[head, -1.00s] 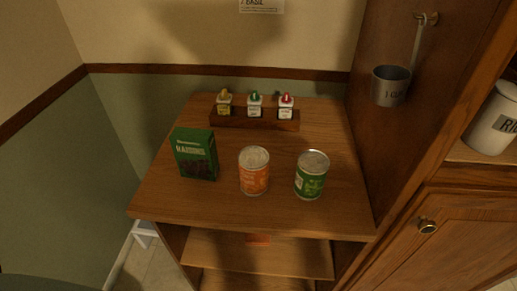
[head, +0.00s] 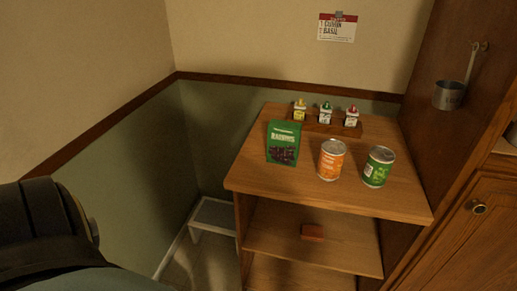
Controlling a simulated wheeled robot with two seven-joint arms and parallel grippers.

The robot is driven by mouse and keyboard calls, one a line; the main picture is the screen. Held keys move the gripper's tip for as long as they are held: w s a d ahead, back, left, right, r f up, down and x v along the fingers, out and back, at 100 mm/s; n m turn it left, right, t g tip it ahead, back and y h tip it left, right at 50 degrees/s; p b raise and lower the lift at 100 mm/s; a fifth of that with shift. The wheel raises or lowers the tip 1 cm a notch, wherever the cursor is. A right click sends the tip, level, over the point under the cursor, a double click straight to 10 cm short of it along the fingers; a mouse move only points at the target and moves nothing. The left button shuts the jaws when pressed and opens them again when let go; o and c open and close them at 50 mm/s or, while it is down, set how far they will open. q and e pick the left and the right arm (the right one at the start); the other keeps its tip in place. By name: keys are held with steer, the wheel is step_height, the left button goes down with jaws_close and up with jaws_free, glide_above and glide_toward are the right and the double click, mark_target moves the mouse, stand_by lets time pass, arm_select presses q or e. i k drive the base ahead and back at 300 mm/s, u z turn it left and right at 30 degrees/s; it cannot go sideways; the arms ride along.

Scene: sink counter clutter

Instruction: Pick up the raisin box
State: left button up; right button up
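The green raisin box (head: 284,143) stands upright on the left part of the wooden counter top (head: 272,178) in the head view, with its printed front facing me. An orange-labelled can (head: 331,160) stands to its right, a small gap apart. No gripper touches the box. Neither gripper is in view; only a dark part of my own body shows at the lower left.
A green-labelled can (head: 377,167) stands right of the orange one. A wooden rack (head: 335,129) with three small bottles is behind. A reddish block (head: 313,232) lies on the shelf below. A white stool (head: 213,216) stands left. A metal cup (head: 449,95) hangs right.

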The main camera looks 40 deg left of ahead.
mark_target(283, 141)
steer(key=z, duration=0.05)
steer(key=k, duration=0.1)
steer(key=u, duration=1.3)
